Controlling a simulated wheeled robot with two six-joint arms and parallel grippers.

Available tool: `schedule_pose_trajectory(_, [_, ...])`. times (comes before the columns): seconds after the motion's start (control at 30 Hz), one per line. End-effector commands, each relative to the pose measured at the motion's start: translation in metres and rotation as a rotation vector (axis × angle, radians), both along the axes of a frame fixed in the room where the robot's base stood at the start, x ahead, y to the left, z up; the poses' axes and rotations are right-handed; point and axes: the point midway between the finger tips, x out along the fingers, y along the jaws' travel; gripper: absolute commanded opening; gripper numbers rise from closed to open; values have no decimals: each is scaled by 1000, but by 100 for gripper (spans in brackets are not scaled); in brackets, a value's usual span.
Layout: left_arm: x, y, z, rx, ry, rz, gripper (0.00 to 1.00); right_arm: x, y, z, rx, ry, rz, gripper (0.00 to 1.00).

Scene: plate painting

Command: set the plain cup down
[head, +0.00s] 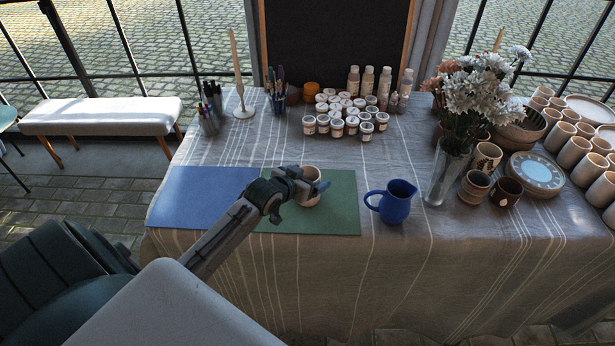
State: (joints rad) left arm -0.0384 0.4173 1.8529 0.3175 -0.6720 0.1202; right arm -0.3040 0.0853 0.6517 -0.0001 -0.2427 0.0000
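The plain cup (311,173) is a small pale beige cup over the green mat (345,217), upright as far as I can see. My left gripper (306,189) reaches in from the lower left, with its fingers around the cup's side. It looks shut on the cup and hides much of its wall. I cannot tell whether the cup's base touches the mat. My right gripper is not in view.
A blue mat (200,197) lies left of the green one. A blue jug (393,202) stands just right of the mats. A glass flower vase (442,172), decorated cups (474,187) and plates (536,174) fill the right. Paint jars (337,128) stand behind.

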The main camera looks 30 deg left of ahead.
Motion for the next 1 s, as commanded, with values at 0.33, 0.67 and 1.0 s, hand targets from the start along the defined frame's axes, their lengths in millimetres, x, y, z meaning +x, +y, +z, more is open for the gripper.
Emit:
schedule_pose_trajectory(0.33, [-1, 0, 3, 1, 0, 0, 89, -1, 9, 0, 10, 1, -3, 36])
schedule_pose_trajectory(0.67, [-57, 2, 28, 6, 2, -5, 89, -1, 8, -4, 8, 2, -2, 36])
schedule_pose_trajectory(1.0, [-101, 5, 51, 3, 1, -1, 89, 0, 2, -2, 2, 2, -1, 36])
